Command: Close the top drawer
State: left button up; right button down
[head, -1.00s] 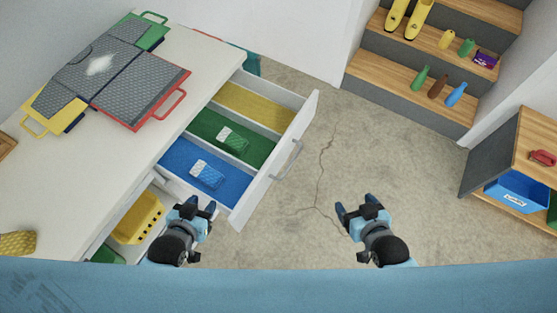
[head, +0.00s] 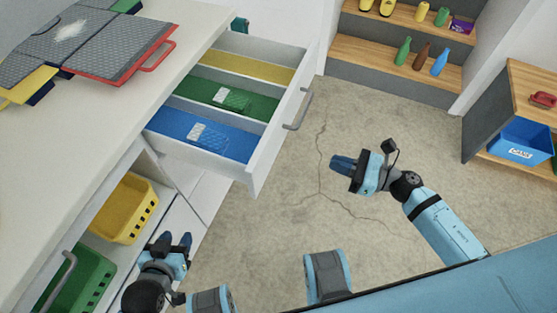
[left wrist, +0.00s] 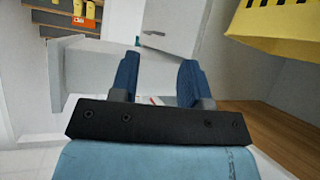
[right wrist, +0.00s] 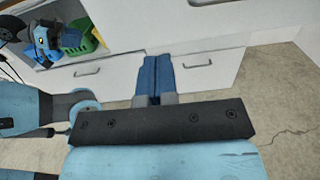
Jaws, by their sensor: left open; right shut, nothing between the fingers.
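The top drawer (head: 262,157) is pulled out of the white cabinet. Its inside has yellow, green and blue sections, with small boxes lying in the green and blue ones. Its grey handle (head: 299,108) is on the front panel, facing right. My left gripper (head: 172,241) is open and empty, low and in front of the cabinet near the yellow basket; its fingers show in the left wrist view (left wrist: 158,80). My right gripper (head: 342,163) is shut and empty, to the right of the drawer front and apart from it; it also shows in the right wrist view (right wrist: 158,75).
A yellow basket (head: 125,208) and a green basket (head: 82,284) sit in the open lower part of the cabinet. Folded grey mats (head: 95,45) lie on the countertop (head: 60,150). Wooden steps with bottles (head: 390,50) stand at the back. The floor right of the drawer is clear.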

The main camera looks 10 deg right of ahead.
aim_at(276, 143)
jog(key=p+x, duration=0.1)
jog(key=x, duration=1.1)
jog(key=shift+w+a+p, duration=0.15)
jog(key=shift+w+p, duration=0.1)
jog(key=shift+p, duration=0.15)
pick_arm(q)
jog(key=shift+r, duration=0.25)
pick_arm(e)
jog(key=shift+w+a, duration=0.35)
jog(key=shift+a, duration=0.2)
jog(key=shift+w+a, duration=0.1)
jog(key=b+x, duration=0.7)
jog(key=x, duration=2.1)
jog(key=shift+w+a+f, duration=0.1)
jog(key=shift+f, duration=0.05)
jog(key=shift+w+a+b, duration=0.3)
jog(key=shift+a, duration=0.05)
jog(key=shift+r, duration=0.25)
pick_arm(q)
jog(key=shift+w+d+f+t, duration=0.25)
jog(key=shift+d+f+t, duration=0.15)
jog(key=shift+d+f, duration=0.4)
